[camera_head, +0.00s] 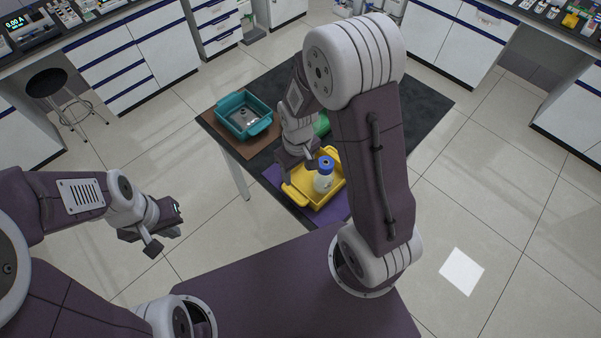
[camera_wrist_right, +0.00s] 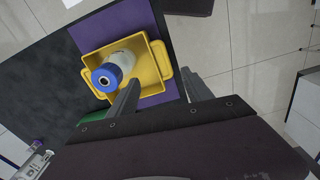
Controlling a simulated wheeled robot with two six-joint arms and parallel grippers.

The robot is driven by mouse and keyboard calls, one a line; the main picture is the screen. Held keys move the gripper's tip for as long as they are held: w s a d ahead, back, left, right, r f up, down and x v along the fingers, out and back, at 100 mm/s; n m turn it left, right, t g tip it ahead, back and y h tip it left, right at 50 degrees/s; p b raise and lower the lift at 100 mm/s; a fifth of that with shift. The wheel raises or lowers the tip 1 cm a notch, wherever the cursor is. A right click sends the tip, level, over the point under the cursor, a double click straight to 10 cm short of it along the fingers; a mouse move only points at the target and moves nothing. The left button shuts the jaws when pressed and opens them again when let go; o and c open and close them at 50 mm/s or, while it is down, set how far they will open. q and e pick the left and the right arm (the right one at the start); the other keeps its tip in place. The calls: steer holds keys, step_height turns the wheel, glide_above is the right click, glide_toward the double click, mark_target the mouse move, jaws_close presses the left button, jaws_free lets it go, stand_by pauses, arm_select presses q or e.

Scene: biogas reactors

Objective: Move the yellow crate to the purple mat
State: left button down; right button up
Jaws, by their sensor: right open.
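The yellow crate (camera_head: 328,193) sits on the purple mat (camera_head: 272,177) at the near end of the dark table. The wrist view also shows the crate (camera_wrist_right: 150,88) with mat (camera_wrist_right: 118,28) around it. A white bottle with a blue cap (camera_head: 325,165) stands in the crate. My right gripper (camera_head: 299,166) is open and empty, just above the crate. In the wrist view its fingers (camera_wrist_right: 160,88) straddle the crate's handle side; I cannot tell whether they touch it. My left gripper (camera_head: 166,240) looks open and empty, out left of the table, over the floor.
A teal crate (camera_head: 244,130) stands on a brown mat (camera_head: 205,119) at the table's left. A green object (camera_head: 322,124) lies behind my right arm, partly hidden. The dark table (camera_head: 425,100) is bare at its far right. A stool (camera_head: 48,82) stands at the far left.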

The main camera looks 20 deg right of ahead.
steer(key=s+d+r+m+t, duration=0.1)
steer(key=s+d+r+m, duration=0.1)
steer(key=s+r+m, duration=0.35)
arm_select(q)
step_height(320, 180, down, 9)
steer(key=b, duration=0.9)
steer(key=shift+f, duration=0.15)
arm_select(e)
step_height(320, 180, down, 9)
steer(key=s+n, duration=0.1)
steer(key=n, duration=0.1)
steer(key=shift+s+a+r, duration=0.15)
steer(key=shift+s+a, duration=0.15)
steer(key=shift+s, duration=0.1)
arm_select(q)
steer(key=shift+s, duration=0.15)
arm_select(e)
steer(key=shift+s, duration=0.1)
